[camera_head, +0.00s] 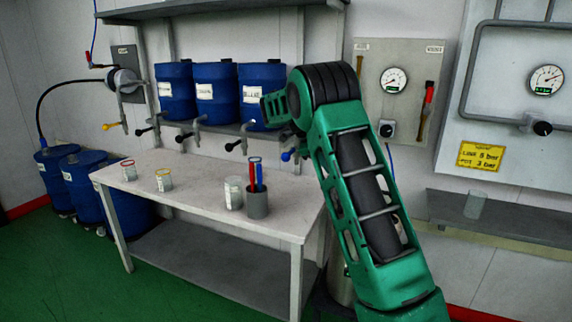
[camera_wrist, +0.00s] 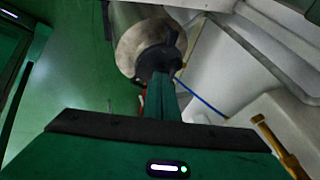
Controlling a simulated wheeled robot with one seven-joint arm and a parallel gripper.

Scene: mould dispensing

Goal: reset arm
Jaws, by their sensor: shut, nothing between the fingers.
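My green arm rises from the lower right of the head view to a black ribbed joint near the middle. Beyond that joint a short green part of my arm points left, in front of the blue drums. The fingers of my gripper cannot be made out in the head view. The wrist view shows green parts of my own arm or body, a dark edge and a small lit indicator.
A white table (camera_head: 200,200) holds two rimmed jars (camera_head: 129,172) (camera_head: 164,182), a pale container (camera_head: 233,193) and a grey cup (camera_head: 257,204) with red and blue tools. Blue drums (camera_head: 215,93) with taps stand above it. A shelf (camera_head: 515,218) at right holds a clear glass (camera_head: 474,205).

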